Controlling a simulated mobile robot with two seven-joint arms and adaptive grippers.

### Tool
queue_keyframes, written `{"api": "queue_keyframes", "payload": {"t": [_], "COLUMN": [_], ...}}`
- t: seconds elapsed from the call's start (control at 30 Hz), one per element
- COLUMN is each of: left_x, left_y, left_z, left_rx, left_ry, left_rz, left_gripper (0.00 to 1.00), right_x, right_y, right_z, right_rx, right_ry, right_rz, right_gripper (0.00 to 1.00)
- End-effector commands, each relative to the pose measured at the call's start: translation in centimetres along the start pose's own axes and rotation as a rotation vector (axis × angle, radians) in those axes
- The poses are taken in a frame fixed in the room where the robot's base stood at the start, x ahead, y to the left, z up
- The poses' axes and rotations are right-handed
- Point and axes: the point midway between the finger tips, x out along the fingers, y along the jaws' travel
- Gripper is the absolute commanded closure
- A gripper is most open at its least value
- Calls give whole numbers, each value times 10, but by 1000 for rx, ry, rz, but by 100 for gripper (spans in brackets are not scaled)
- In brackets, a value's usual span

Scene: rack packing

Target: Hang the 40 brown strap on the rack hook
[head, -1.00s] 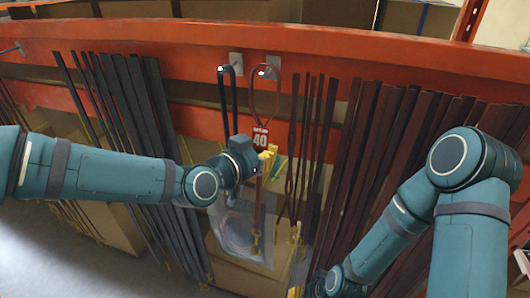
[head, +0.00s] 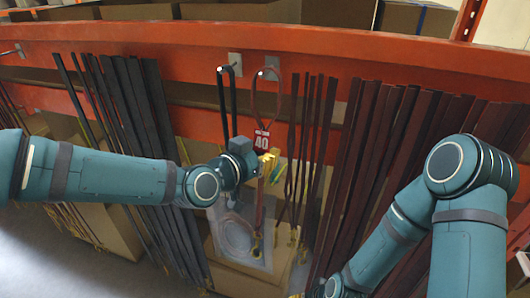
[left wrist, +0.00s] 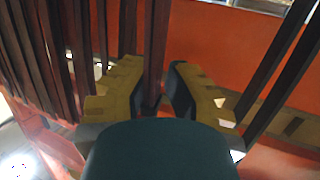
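The brown strap (head: 279,97) with the red and white 40 tag (head: 262,139) has its upper loop at the right hook (head: 268,72) on the orange beam and hangs down from there. My left gripper (head: 268,163) is just below the tag. In the left wrist view its yellow fingers (left wrist: 160,92) stand apart, with a brown strap (left wrist: 156,45) passing between them. A gap shows on the right side of that strap. My right arm reaches down to the bottom edge, and its gripper is out of view.
A black strap (head: 222,100) hangs from the left hook (head: 234,68), close beside. Dark straps (head: 135,100) hang at left and several brown straps (head: 375,150) at right. Cardboard boxes (head: 245,280) stand below, one with clear plastic over it.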

Motion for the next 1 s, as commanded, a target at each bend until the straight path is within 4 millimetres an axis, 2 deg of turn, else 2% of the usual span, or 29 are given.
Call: {"api": "queue_keyframes", "payload": {"t": [0.03,0.07,0.47,1.0], "left_x": [0,0,-3,-57], "left_y": [0,0,-1,-3], "left_z": [0,0,0,-2], "left_rx": [0,0,1,4], "left_ry": [1,1,0,5], "left_rz": [0,0,-1,-9], "left_gripper": [71,61,61,61], "right_x": [0,0,0,0], "right_y": [0,0,0,0], "right_z": [0,0,0,0], "right_rx": [0,0,0,0], "right_ry": [0,0,0,0], "right_rz": [0,0,0,0], "right_gripper": [53,53,53,53]}}
